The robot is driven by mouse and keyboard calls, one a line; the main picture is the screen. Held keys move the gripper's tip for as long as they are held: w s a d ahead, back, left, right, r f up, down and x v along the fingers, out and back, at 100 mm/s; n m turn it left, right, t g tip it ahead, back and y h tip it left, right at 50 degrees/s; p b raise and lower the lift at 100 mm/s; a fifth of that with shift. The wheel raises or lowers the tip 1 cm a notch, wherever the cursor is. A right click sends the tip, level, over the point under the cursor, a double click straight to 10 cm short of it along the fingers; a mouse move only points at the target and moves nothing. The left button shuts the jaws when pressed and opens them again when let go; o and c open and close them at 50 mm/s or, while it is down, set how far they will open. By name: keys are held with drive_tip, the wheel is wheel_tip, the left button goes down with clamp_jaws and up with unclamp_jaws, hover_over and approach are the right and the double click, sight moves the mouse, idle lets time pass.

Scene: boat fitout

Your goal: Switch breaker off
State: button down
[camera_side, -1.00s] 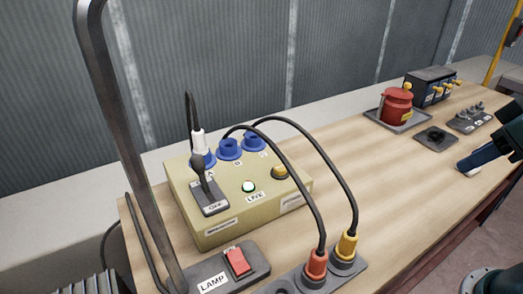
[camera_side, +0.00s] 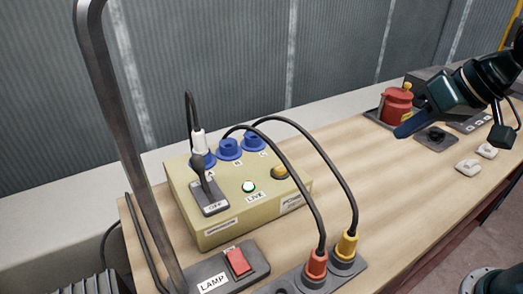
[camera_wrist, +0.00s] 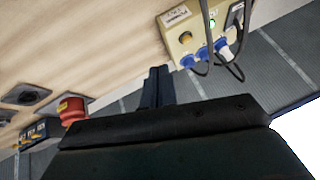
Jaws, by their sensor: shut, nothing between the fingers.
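A beige power box (camera_side: 265,215) stands on the bench in the side view, with a black lever switch (camera_side: 208,195) on its left top. The plate in front of the lever reads "OFF"; the lever stands roughly upright, and its exact position is hard to tell. A green-lit "LIVE" lamp (camera_side: 248,187) and a yellow knob (camera_side: 280,171) are beside it. My gripper (camera_side: 402,131) is shut and empty, above the bench well right of the box. In the wrist view my gripper (camera_wrist: 158,72) points toward the upside-down box (camera_wrist: 192,40); the lever plate (camera_wrist: 235,16) shows at its right.
Cables arch from the blue sockets (camera_side: 228,149) to red (camera_side: 316,264) and yellow (camera_side: 347,244) plugs in front. A red lamp switch (camera_side: 238,261) and a dark upright post (camera_side: 128,150) stand near. A red isolator (camera_side: 397,106) is behind my gripper. The bench between is clear.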

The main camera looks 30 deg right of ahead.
drive_tip(key=w+a+f+m+y, duration=0.35)
drive_tip(key=w+a, duration=0.55)
drive_tip(key=w, duration=0.4)
drive_tip(key=m+t+y, duration=0.1)
drive_tip(key=m+y, duration=0.4)
drive_tip(key=m, duration=0.3)
approach(201, 174)
drive_tip(key=shift+w+d+r, duration=0.35)
drive_tip(key=shift+w+d, duration=0.45)
drive_tip(key=shift+w+d+r, duration=0.35)
drive_tip(key=shift+w+d, duration=0.45)
drive_tip(key=shift+x, duration=4.95)
